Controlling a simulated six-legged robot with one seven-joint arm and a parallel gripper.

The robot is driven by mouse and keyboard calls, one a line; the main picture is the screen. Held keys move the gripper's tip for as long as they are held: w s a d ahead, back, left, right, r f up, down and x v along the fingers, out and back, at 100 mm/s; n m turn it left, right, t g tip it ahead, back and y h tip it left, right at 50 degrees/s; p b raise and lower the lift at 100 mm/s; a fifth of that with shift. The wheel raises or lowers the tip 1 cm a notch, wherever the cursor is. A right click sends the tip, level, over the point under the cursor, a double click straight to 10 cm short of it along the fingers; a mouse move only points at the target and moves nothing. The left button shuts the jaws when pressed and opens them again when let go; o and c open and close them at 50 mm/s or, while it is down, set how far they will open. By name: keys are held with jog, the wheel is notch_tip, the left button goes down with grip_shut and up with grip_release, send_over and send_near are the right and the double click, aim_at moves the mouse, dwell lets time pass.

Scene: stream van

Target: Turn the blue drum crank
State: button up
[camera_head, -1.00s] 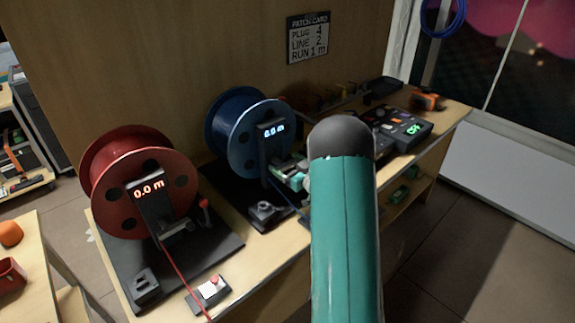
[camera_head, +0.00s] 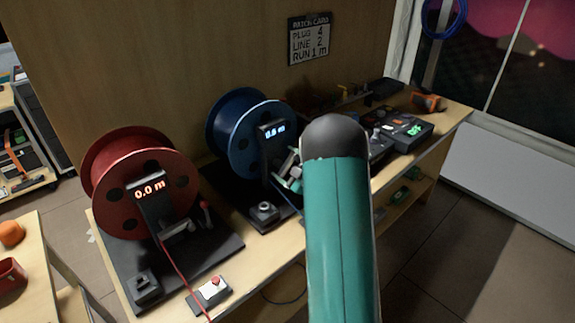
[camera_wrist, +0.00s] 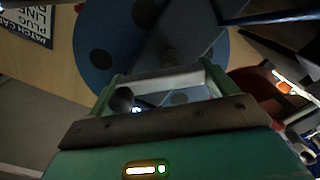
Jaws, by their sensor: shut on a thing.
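The blue drum (camera_head: 243,135) stands on the bench with a dark display post (camera_head: 272,140) in front, its blue digits seeming to read 0.6 m. My gripper (camera_head: 290,172) is at the right of that post, at the drum's crank, partly behind my own green arm. The crank itself is mostly hidden in the body view. In the wrist view the blue drum (camera_wrist: 98,58) fills the upper middle, and my gripper (camera_wrist: 160,88) is shut, with a dark rounded piece, seemingly the crank handle (camera_wrist: 123,98), between its fingers.
A red drum (camera_head: 125,180) reading 0.0 m stands to the left, with a small red-button box (camera_head: 212,290) before it. A black control box (camera_head: 405,130) with green digits sits to the right. A patch card (camera_head: 309,39) hangs on the wall.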

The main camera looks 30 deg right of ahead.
jog(key=n, duration=0.4)
jog(key=shift+a+n, duration=0.3)
jog(key=shift+a, duration=0.1)
jog(key=n, duration=0.4)
jog(key=shift+a, duration=0.2)
jog(key=o, duration=0.8)
jog(key=shift+o, duration=0.2)
jog(key=shift+s, duration=0.1)
jog(key=s+d, duration=0.2)
jog(key=s, duration=1.1)
jog(key=shift+s, duration=0.3)
